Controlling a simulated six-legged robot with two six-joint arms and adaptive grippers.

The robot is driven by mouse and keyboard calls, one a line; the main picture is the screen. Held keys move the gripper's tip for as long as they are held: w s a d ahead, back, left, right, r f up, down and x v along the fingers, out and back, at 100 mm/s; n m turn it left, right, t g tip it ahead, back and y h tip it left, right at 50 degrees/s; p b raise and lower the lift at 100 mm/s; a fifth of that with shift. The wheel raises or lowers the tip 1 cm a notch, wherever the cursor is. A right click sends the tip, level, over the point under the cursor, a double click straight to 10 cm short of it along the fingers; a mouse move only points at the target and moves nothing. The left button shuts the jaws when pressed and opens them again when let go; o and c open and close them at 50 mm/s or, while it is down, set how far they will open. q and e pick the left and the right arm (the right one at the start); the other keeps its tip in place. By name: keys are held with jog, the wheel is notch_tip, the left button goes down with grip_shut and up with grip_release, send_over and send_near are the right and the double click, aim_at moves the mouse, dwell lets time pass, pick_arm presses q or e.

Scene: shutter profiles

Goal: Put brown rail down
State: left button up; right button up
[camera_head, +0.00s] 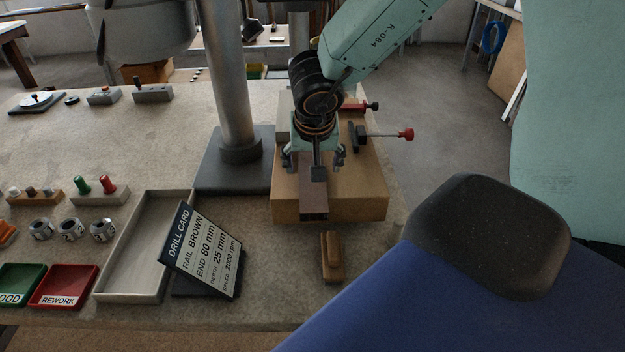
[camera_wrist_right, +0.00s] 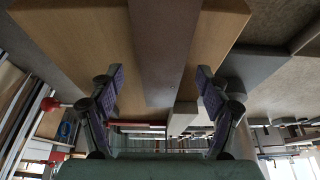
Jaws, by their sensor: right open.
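The brown rail (camera_head: 313,197) lies along the top of a wooden block (camera_head: 358,195) on the bench, its near end at the block's front edge. In the right wrist view the rail (camera_wrist_right: 163,40) runs between the wooden block's two light surfaces (camera_wrist_right: 90,40). My right gripper (camera_head: 313,160) points down over the rail. In the wrist view its fingers (camera_wrist_right: 157,85) are spread, one on each side of the rail, with gaps visible. Whether the fingers touch the wood is unclear. The rail's far part is hidden under my gripper. My left gripper is not in view.
A metal column (camera_head: 232,90) on a dark base stands left of the block. Red-knobbed clamps (camera_head: 404,135) stick out at right. A drill card (camera_head: 205,250), grey tray (camera_head: 140,245), wooden brush-like piece (camera_head: 332,257) and red REWORK bin (camera_head: 65,287) are nearer.

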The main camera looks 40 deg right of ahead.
jog(key=shift+x, duration=0.9)
jog(key=shift+w+a+r, duration=0.1)
jog(key=shift+a, duration=0.05)
jog(key=shift+c, duration=0.9)
jog(key=c, duration=1.2)
jog(key=shift+r, duration=0.3)
jog(key=shift+r+p, duration=2.25)
jog(key=shift+r, duration=2.5)
